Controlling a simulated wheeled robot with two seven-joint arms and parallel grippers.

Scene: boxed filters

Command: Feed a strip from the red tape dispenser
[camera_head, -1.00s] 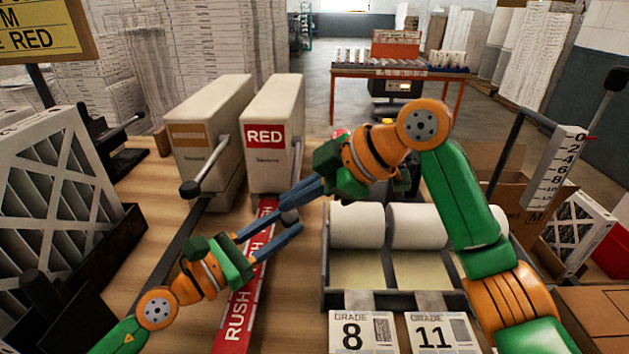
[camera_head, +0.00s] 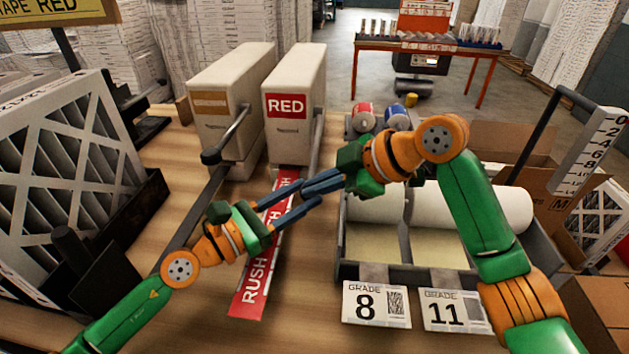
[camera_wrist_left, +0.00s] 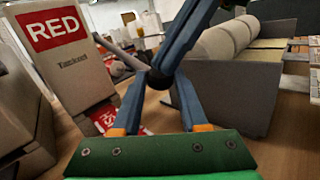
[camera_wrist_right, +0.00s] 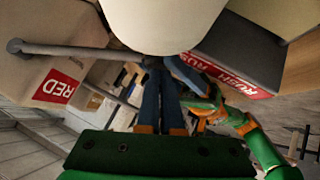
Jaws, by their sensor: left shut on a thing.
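The red tape dispenser (camera_head: 293,90) is a cream box with a RED label, also in the left wrist view (camera_wrist_left: 60,60). A red strip (camera_head: 260,262) printed RUSH lies from its base toward the front of the table. A grey lever with a dark knob (camera_wrist_left: 158,79) comes from the dispenser's right side. My left gripper (camera_head: 306,194) is shut on that knob. My right gripper (camera_head: 306,186) comes in from the right, its fingers close together, tips beside the knob; it appears shut and empty. The fingers hide the knob in the head view.
A second dispenser (camera_head: 226,105) with a tan label stands left, its lever (camera_head: 225,135) projecting forward. A tray (camera_head: 400,271) with white rolls and grade cards is right. Framed filters (camera_head: 70,170) stand far left. A carton (camera_head: 560,185) stands far right.

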